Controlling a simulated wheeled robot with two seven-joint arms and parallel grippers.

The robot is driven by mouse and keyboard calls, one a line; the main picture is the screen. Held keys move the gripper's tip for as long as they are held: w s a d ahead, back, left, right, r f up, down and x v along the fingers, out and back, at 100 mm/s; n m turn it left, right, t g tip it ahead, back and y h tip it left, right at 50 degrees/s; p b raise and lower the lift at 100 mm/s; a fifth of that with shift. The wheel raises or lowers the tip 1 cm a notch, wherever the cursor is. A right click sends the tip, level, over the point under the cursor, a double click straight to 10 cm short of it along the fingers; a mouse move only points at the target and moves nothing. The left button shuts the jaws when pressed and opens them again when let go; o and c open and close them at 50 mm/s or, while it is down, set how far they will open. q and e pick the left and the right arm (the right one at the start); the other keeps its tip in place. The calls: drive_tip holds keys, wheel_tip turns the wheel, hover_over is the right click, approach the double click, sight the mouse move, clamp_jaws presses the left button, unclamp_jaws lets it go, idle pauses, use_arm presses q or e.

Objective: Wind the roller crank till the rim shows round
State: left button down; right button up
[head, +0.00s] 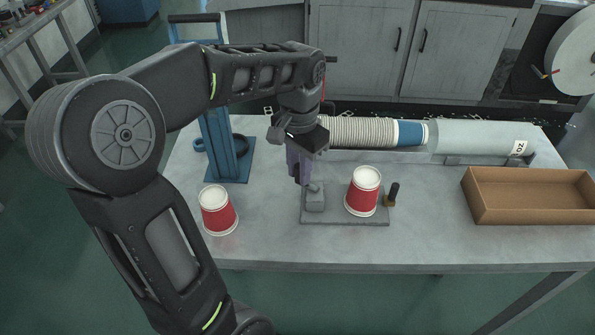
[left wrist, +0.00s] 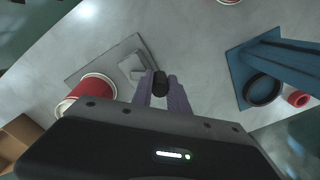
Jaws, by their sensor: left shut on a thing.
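The roller device has a flat grey plate (head: 345,219) with a grey block (head: 315,199) on its left side. A red and white paper cup (head: 362,195) stands on the plate's right side, its narrow white end up; its full lower rim is hard to make out. My left gripper (head: 298,174) is above and left of the block. In the left wrist view its purple fingers (left wrist: 161,92) are closed on the black crank handle (left wrist: 160,80), beside the plate (left wrist: 85,68) and block (left wrist: 133,66). The cup (left wrist: 95,90) is partly behind the gripper body. My right gripper is not in view.
A second red cup (head: 218,213) stands at the table's front left. A blue press stand (head: 228,165) is behind it. A black-handled tool (head: 393,194) stands right of the plate. A cup stack (head: 365,132) lies along the back. An open brown box (head: 525,195) is at right.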

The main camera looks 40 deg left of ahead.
use_arm(q)
drive_tip(key=m, duration=0.2)
drive_tip(key=w+m, duration=0.1)
drive_tip(key=shift+w+r+m, duration=0.1)
drive_tip(key=shift+w+m, duration=0.1)
drive_tip(key=shift+m, duration=0.2)
drive_tip(key=m, duration=0.1)
drive_tip(key=w+m, duration=0.1)
drive_tip(key=shift+d+m, duration=0.15)
drive_tip(key=shift+m, duration=0.25)
drive_tip(key=m, duration=0.2)
drive_tip(key=w+d+m, duration=0.1)
drive_tip(key=m, duration=0.2)
drive_tip(key=shift+w+p, duration=0.15)
drive_tip(key=shift+p, duration=0.15)
drive_tip(key=c, duration=1.3)
unclamp_jaws()
drive_tip(key=shift+d, duration=0.1)
wheel_tip(320, 180, up, 8)
